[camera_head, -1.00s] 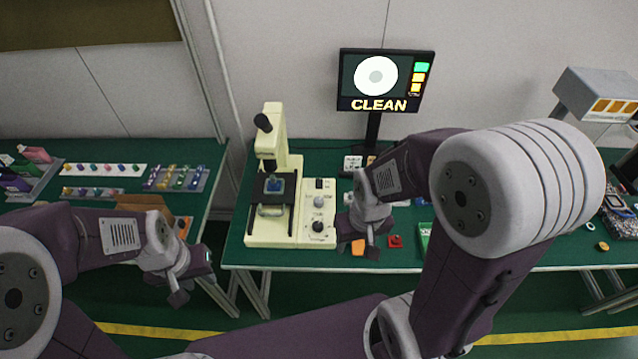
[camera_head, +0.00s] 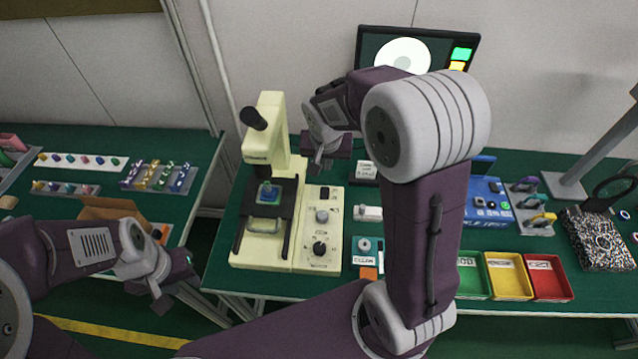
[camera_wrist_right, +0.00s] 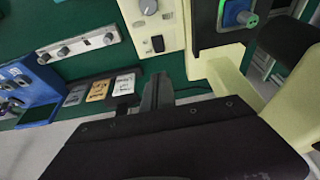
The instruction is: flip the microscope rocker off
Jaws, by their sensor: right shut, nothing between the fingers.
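The cream microscope (camera_head: 266,132) stands on the green bench, with a control panel on the right of its base. The panel holds a black rocker (camera_head: 326,192) near its back end and two knobs in front of it. The rocker also shows in the right wrist view (camera_wrist_right: 157,44); which way it is tipped is too small to tell. My right gripper (camera_head: 322,166) is shut and empty, above and just behind the rocker, apart from it. Its dark fingers (camera_wrist_right: 157,92) point toward the panel in the wrist view. My left gripper (camera_head: 166,292) is low at the left, away from the microscope; its jaw opening is unclear.
Green (camera_head: 467,288), yellow (camera_head: 510,293) and red (camera_head: 550,291) trays stand at the bench's front right. A blue box (camera_head: 487,212) is behind them. The monitor (camera_head: 472,40) is partly hidden by my right arm. Another bench with small parts stands left, across a gap.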

